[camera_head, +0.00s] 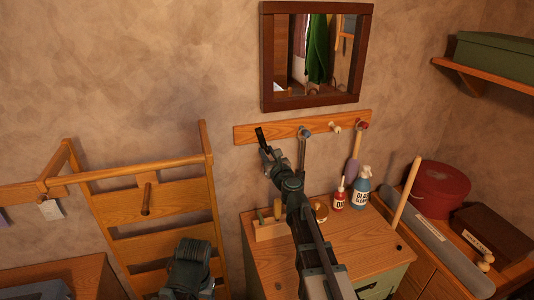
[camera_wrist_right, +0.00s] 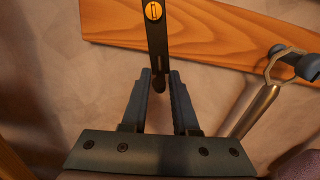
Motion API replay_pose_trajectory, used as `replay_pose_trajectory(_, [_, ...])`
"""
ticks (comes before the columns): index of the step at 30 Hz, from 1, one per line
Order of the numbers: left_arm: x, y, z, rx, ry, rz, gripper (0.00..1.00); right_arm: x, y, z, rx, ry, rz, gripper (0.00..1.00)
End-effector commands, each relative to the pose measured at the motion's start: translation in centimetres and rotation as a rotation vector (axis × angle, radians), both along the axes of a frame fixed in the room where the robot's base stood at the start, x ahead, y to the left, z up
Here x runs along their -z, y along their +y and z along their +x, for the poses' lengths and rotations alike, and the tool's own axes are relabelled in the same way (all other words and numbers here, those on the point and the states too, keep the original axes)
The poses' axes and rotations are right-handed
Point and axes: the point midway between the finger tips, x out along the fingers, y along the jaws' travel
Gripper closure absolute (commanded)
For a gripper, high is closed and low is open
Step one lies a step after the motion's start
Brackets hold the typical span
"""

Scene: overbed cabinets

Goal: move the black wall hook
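The black wall hook (camera_head: 260,134) hangs at the left end of the wooden peg rail (camera_head: 285,130) on the wall. In the right wrist view it is a dark upright strip (camera_wrist_right: 155,45) with a round brass-coloured screw head near its top. My right gripper (camera_head: 264,148) is up at the rail, just below the hook. In the wrist view its two fingers (camera_wrist_right: 160,82) stand on either side of the hook's rounded lower end, with narrow gaps. It looks open. A dark part of my own arm shows low in the head view; the left gripper does not show.
A framed mirror (camera_head: 317,55) is above. Below is a wooden cabinet (camera_head: 340,250) with an oil bottle (camera_head: 339,193) and a glass cleaner bottle (camera_head: 360,190). A wooden ladder-like rack (camera_head: 165,205) stands left.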

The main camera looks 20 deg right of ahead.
Motion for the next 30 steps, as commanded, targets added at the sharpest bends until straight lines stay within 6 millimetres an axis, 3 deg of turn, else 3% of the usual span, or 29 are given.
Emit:
replay_pose_trajectory(1, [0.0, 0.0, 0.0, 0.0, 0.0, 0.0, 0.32, 0.0, 0.0, 0.0, 0.0, 0.0, 0.0, 0.83])
replay_pose_trajectory(4, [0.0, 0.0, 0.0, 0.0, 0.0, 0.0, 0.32, 0.0, 0.0, 0.0, 0.0, 0.0, 0.0, 1.0])
replay_pose_trajectory(30, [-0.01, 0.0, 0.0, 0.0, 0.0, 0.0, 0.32, -0.01, -0.03, -0.01, 0.001, 0.0, 0.001, 1.0])
